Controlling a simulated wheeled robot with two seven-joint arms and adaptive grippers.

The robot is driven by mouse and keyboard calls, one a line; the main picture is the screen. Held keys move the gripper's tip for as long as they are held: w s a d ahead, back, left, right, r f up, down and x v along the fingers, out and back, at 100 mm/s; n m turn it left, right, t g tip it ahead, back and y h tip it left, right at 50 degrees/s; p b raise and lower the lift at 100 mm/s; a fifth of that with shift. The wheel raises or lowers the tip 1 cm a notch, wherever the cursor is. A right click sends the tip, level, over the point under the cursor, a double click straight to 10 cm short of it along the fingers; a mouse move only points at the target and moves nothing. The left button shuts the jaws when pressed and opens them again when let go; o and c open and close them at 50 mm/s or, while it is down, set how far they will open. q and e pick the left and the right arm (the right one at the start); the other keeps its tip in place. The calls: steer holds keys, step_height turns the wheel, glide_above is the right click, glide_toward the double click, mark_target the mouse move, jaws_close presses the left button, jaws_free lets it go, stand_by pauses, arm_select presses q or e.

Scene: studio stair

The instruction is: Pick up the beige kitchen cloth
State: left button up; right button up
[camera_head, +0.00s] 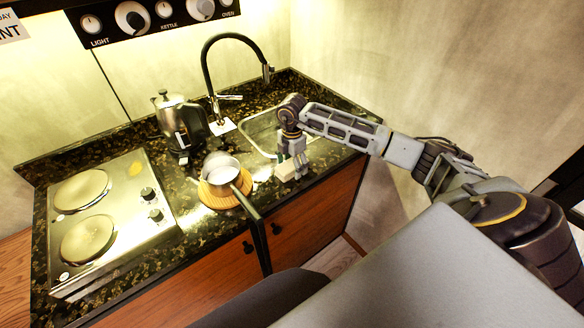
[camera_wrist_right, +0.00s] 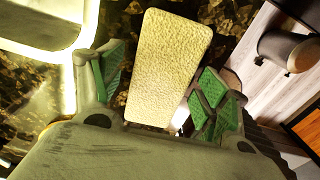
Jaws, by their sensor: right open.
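The beige kitchen cloth (camera_wrist_right: 168,68) is a folded, textured rectangle on the dark speckled counter. In the right wrist view it lies between the two green-padded fingers of my right gripper (camera_wrist_right: 155,88). In the head view the cloth (camera_head: 287,173) is a small pale patch at the counter's front, partly covered by my right gripper (camera_head: 291,160). The gripper points down over it, open, with the fingers on either side. I cannot tell whether the fingers touch the cloth. My left gripper is not in view.
A sink (camera_head: 258,132) with a black tap (camera_head: 206,75) is behind. A kettle (camera_head: 178,115) and a two-plate hob (camera_head: 110,215) stand left.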

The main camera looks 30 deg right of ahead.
mark_target(292, 164)
steer(key=c, duration=1.1)
steer(key=shift+c, duration=0.2)
steer(key=shift+r+b, duration=0.6)
steer(key=shift+r, duration=4.45)
